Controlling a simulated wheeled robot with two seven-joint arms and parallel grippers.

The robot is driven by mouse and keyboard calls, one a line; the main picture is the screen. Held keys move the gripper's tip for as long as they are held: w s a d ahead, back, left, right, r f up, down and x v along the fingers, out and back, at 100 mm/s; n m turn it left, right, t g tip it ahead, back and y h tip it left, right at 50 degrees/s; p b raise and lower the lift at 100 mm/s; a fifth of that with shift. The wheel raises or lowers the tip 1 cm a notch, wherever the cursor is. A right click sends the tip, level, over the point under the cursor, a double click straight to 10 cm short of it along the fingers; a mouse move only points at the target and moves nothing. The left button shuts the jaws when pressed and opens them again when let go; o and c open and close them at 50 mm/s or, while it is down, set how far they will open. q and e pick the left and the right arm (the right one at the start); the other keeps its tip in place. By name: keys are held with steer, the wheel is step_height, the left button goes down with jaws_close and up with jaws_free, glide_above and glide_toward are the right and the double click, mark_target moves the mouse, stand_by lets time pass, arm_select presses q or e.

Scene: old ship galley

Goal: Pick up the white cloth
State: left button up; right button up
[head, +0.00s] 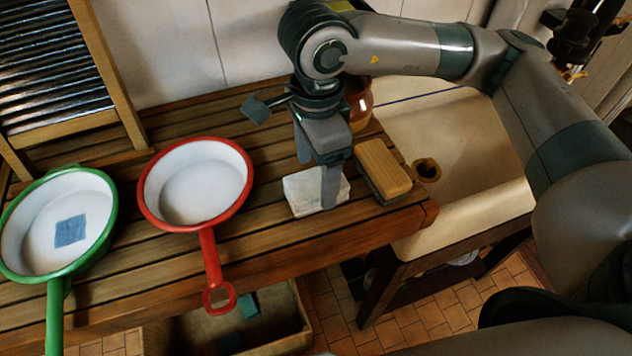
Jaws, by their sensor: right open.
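The white cloth (304,191) is a folded, squarish pad lying on the slatted wooden counter (265,215), left of the brush. My right gripper (330,188) points down right over the cloth, with its fingers in front of part of it. The gripper is open; I see no cloth raised between the fingers. Whether the fingertips touch the cloth cannot be told. My left gripper is not in view.
A wooden brush (383,168) lies close right of the cloth. A red-rimmed pan (200,182) and a green-rimmed pan (30,245) with a blue cloth (70,231) stand left. A sink (470,150) is right; a brown pot (359,104) stands behind. A washboard (55,70) leans at the back left.

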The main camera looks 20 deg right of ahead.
mark_target(316, 181)
steer(key=shift+s+f+p, duration=0.1)
steer(key=shift+f+p, duration=0.5)
steer(key=shift+f, duration=1.05)
steer(key=c, duration=1.1)
